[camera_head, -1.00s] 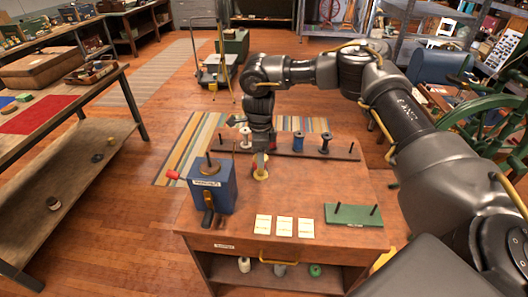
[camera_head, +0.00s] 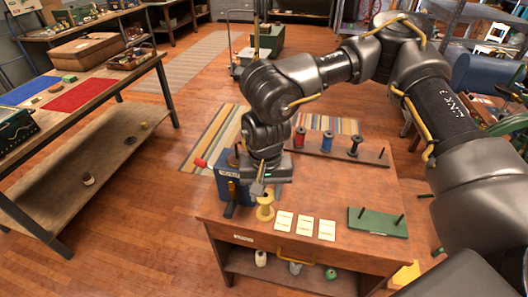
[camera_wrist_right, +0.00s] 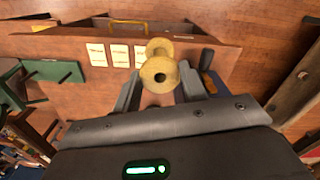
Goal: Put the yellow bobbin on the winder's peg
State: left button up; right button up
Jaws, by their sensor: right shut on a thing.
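My right gripper (camera_head: 262,188) is shut on the yellow bobbin (camera_head: 265,207) and points down above the table's front left part. In the right wrist view, the bobbin (camera_wrist_right: 159,70) sits between the two fingers (camera_wrist_right: 160,90), its round flange and centre hole facing the camera. The blue winder (camera_head: 229,184), with a red knob at its left, stands just left of the gripper. My right wrist hides part of the winder, and its peg is mostly covered, so I cannot tell the gap to the bobbin. My left gripper is not in view.
Three pale cards (camera_head: 305,226) lie at the front. A green pegged board (camera_head: 377,222) lies at the right. Spools (camera_head: 295,267) sit on the shelf below.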

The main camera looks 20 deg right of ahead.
jog(key=s+a+f+n+b, duration=0.1)
jog(key=s+a+f+n, duration=0.1)
jog(key=a, duration=0.3)
jog(key=s+a+f+n+b, duration=0.1)
jog(key=s+a+n, duration=0.1)
jog(key=a, duration=0.3)
jog(key=shift+s+a+f, duration=0.25)
jog(key=shift+s+f, duration=0.15)
